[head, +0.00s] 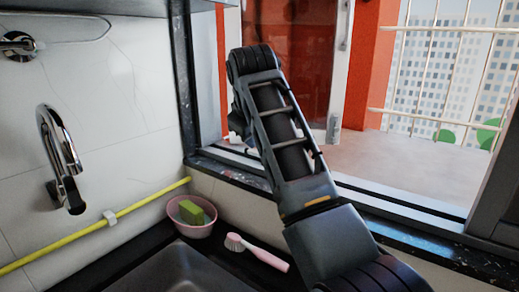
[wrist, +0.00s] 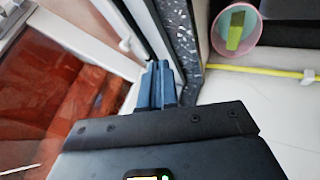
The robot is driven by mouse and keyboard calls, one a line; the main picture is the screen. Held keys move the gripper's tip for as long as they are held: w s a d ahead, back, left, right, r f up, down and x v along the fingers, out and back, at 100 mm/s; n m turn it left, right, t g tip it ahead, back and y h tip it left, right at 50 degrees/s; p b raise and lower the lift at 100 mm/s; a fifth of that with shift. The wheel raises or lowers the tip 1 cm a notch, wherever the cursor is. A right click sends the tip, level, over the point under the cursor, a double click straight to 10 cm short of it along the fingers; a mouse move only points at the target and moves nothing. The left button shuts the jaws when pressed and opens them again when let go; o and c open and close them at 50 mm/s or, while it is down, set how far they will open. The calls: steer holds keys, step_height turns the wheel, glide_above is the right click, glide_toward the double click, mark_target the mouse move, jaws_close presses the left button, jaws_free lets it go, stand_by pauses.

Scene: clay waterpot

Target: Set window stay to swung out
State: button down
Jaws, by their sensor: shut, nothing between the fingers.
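My gripper (wrist: 160,70) is shut and empty in the wrist view, its two blue fingers side by side. The fingertips are close to a white window frame and a small pale fitting (wrist: 127,44) on it, which may be the window stay. I cannot tell whether they touch. In the head view my arm crosses in front of the window and hides the fingertips. A reddish window panel (head: 290,65) with a pale edge frame stands behind the arm. A small metal fitting (head: 333,130) sits low on that frame. The stay's position is unclear.
A dark speckled sill (head: 440,245) runs below the opening, with a railing (head: 440,112) outside. A sink (head: 185,272), faucet (head: 62,158), yellow pipe (head: 145,200), pink bowl (head: 190,229) with a green sponge (head: 191,211), and pink brush (head: 262,252) are at left and below.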

steer(key=p+x, duration=0.1)
steer(key=x, duration=0.8)
steer(key=shift+w+f, duration=0.25)
steer(key=shift+f, duration=0.05)
steer(key=shift+w+d, duration=0.65)
steer(key=shift+w, duration=0.25)
steer(key=shift+w+d+f, duration=0.1)
steer(key=shift+w+d, duration=0.3)
steer(key=shift+w, duration=0.35)
steer(key=shift+w, duration=0.1)
